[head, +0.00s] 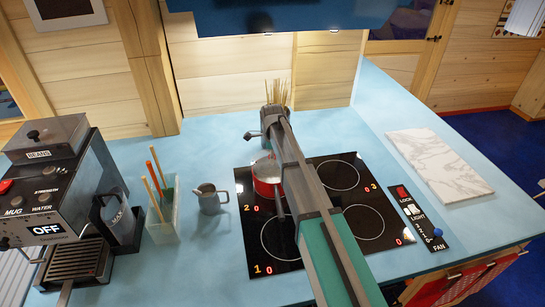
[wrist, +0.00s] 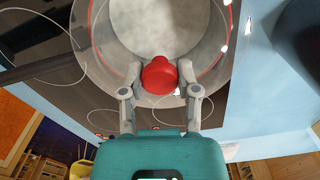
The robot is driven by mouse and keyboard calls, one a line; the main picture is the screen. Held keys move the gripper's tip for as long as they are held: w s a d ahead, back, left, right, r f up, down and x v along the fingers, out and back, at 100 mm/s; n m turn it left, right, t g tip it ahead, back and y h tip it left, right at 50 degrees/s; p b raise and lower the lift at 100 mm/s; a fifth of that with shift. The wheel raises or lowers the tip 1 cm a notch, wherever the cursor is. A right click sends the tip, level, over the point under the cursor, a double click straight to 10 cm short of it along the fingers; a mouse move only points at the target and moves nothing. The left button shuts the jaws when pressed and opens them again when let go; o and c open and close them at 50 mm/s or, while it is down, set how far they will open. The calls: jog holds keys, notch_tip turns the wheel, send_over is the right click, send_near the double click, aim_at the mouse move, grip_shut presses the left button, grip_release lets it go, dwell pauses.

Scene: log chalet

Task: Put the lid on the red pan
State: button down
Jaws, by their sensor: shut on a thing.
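The red pan (head: 265,188) stands on the left part of the black cooktop in the head view, partly hidden by my arm. A clear glass lid (wrist: 150,30) with a red knob (wrist: 158,77) fills the top of the wrist view. My gripper (wrist: 160,74) is shut on that knob, one finger on each side. A pale rim shows over the pan in the head view. The pan's red edge (wrist: 223,60) shows around and through the glass. I cannot tell whether the lid touches the pan or hovers just above it.
The black cooktop (head: 318,207) has several marked rings. A grey jug (head: 210,201) and a holder with sticks (head: 163,220) stand to its left, beside a coffee machine (head: 60,190). A marble board (head: 438,166) lies right. A utensil pot (head: 270,115) stands behind.

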jog(key=shift+f+b, duration=0.9)
jog(key=shift+f, duration=0.3)
jog(key=shift+f+b, duration=0.35)
jog(key=shift+c, duration=1.3)
grip_release()
jog(key=shift+o, duration=1.3)
jog(key=shift+r, duration=0.15)
jog(key=shift+r+p, duration=3.4)
jog(key=shift+p, duration=0.1)
